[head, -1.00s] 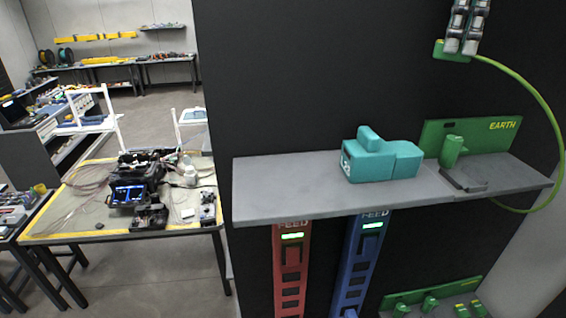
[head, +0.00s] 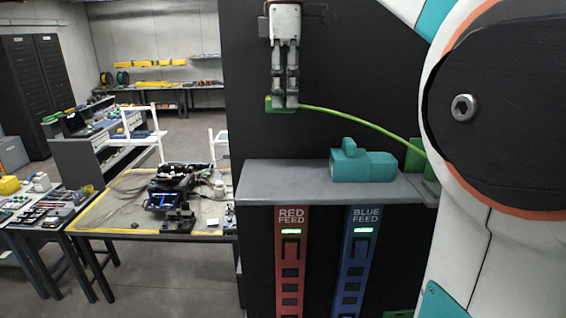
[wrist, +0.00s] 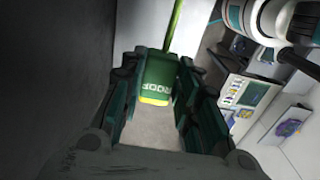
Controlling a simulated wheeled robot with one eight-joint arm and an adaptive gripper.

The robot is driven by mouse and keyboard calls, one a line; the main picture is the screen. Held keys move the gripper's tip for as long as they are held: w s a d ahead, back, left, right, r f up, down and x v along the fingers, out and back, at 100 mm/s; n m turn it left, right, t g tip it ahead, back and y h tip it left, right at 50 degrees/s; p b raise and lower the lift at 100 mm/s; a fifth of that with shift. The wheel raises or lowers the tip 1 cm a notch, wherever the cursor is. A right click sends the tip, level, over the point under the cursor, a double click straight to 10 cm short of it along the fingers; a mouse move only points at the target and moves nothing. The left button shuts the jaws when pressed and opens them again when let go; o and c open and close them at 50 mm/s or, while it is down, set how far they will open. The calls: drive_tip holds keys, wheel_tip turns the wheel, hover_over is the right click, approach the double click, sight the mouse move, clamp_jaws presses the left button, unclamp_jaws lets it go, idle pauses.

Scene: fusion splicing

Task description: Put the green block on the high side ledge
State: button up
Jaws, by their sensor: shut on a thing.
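My gripper (head: 285,100) points down in the head view and is shut on the green block (head: 272,104), which shows low between the fingertips. In the wrist view the green block (wrist: 157,77), with pale lettering and a yellow lower edge, sits between the two fingers. A green cable (head: 365,130) runs from the block to the right, toward the green part at the ledge's right end. The high side ledge (head: 270,180) is a grey shelf on the dark panel. The block hangs above its left part, clear of its surface.
A teal device (head: 362,165) stands on the right half of the ledge; the left half is bare. A red feed strip (head: 290,262) and a blue feed strip (head: 357,262) are below. My arm covers the right side. A cluttered workbench (head: 110,225) stands at left.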

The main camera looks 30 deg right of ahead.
wheel_tip(320, 180, down, 11)
drive_tip(key=shift+w+a+f+p, duration=0.1)
drive_tip(key=shift+f+p, duration=0.05)
drive_tip(key=shift+p, duration=0.4)
drive_tip(key=shift+f, duration=1.75)
drive_tip(key=shift+f, duration=0.15)
drive_tip(key=o, duration=1.1)
wheel_tip(320, 180, up, 12)
drive_tip(key=shift+r+b, duration=0.15)
drive_tip(key=shift+b, duration=0.55)
